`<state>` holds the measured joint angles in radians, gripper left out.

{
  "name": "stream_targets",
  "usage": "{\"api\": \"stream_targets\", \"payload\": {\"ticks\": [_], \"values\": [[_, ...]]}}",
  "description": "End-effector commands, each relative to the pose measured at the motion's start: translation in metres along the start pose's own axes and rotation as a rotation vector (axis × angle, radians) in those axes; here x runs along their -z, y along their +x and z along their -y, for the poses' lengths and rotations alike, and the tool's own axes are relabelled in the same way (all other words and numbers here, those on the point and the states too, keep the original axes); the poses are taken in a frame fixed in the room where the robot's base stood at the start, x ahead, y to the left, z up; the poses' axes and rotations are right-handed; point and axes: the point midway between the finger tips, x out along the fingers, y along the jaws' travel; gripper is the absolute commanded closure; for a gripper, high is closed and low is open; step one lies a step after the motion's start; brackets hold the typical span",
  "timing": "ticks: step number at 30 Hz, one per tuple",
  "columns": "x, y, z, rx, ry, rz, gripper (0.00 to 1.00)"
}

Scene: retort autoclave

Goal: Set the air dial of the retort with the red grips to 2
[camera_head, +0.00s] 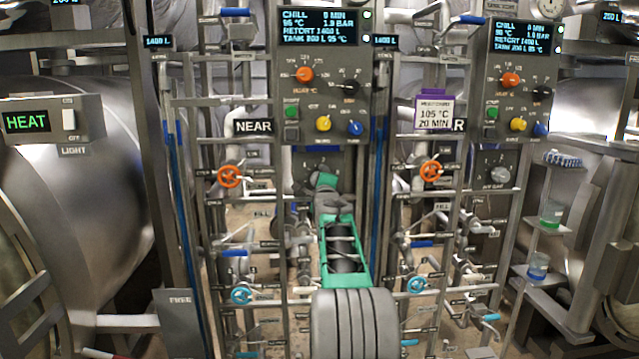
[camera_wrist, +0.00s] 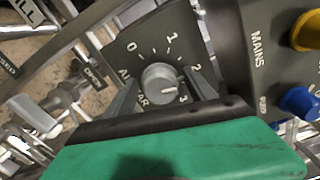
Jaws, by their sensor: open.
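A round grey air dial (camera_wrist: 158,78) sits in the middle of the wrist view on a dark plate marked 0, 1, 2 and 3. Its white mark points to the lower right, close to the 3. My gripper (camera_wrist: 164,88) is open, with one dark finger on each side of the dial; I cannot tell whether they touch it. In the head view my gripper (camera_head: 323,180) reaches the lower plate of the NEAR panel and hides most of that dial. A second air dial (camera_head: 498,174) shows on the right panel. I cannot make out which retort has red grips.
The NEAR panel's yellow knob (camera_head: 323,123) and blue knob (camera_head: 355,128) are above my gripper. Orange handwheels (camera_head: 229,176) and (camera_head: 431,171) stand on the pipework either side. A purple-topped card (camera_head: 433,112) hangs right of the NEAR panel. Pipes and valves crowd the sides.

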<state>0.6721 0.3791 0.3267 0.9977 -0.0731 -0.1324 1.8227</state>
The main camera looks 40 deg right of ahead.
Motion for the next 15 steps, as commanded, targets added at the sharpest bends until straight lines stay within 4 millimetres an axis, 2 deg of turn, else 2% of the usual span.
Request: {"api": "stream_targets", "payload": {"ticks": [5,15], "values": [[0.000,-0.012,0.000,0.001,0.000,0.000,0.36],[-0.001,-0.069,0.000,0.001,0.000,0.001,0.36]]}}
